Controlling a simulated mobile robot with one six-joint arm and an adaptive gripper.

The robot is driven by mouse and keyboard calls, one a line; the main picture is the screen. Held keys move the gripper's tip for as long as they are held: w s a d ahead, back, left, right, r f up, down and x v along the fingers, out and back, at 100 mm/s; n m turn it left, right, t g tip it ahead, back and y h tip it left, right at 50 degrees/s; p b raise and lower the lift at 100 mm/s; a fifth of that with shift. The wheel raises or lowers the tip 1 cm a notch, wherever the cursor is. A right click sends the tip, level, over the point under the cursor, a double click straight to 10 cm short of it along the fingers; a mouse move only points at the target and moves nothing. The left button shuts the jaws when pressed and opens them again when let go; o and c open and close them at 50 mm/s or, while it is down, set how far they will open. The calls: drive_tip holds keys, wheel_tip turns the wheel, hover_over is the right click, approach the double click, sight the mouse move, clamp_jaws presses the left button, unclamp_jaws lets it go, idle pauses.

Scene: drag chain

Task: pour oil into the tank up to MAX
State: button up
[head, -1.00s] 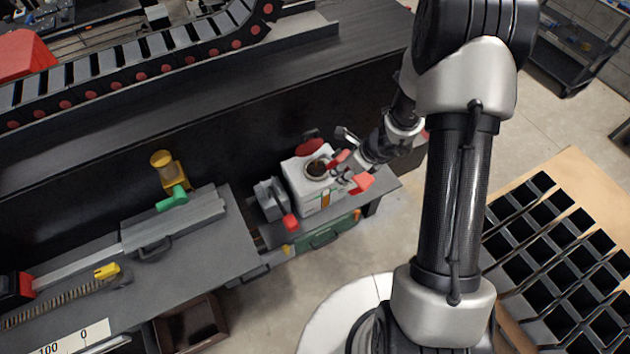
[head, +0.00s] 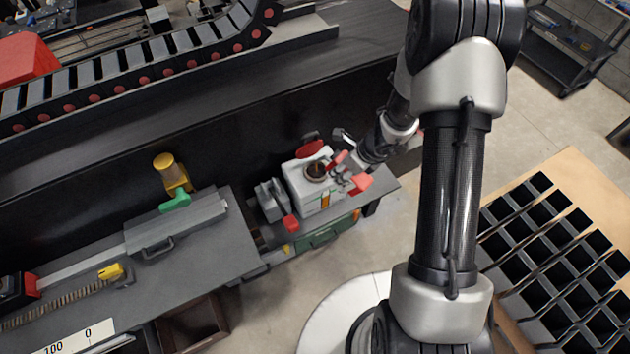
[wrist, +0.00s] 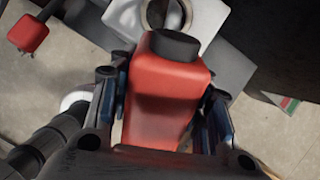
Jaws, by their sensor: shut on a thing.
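The white tank (head: 298,179) stands on a low dark shelf in the head view. Its round filler opening (head: 316,171) looks dark brown inside, and a red cap (head: 311,146) is raised behind it. A narrow orange-yellow gauge strip (head: 326,199) shows on the tank's front; its MAX mark is too small to read. My gripper (head: 352,176) is at the tank's right side. In the wrist view, my gripper (wrist: 160,90) is shut on a red oil container (wrist: 165,105). The container's black top (wrist: 175,45) is at the filler ring (wrist: 188,14). I cannot make out a stream.
A grey block-shaped unit (head: 271,199) and a red knob (head: 291,223) are left of the tank. A grey bench (head: 215,240) with a green-handled part (head: 175,202) lies further left. A rack of black bins (head: 560,250) stands at right. Open floor lies between.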

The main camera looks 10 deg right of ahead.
drive_tip(key=shift+w+a+r+g+p, duration=0.1)
drive_tip(key=shift+w+r+g+p, duration=0.2)
drive_tip(key=shift+p, duration=1.95)
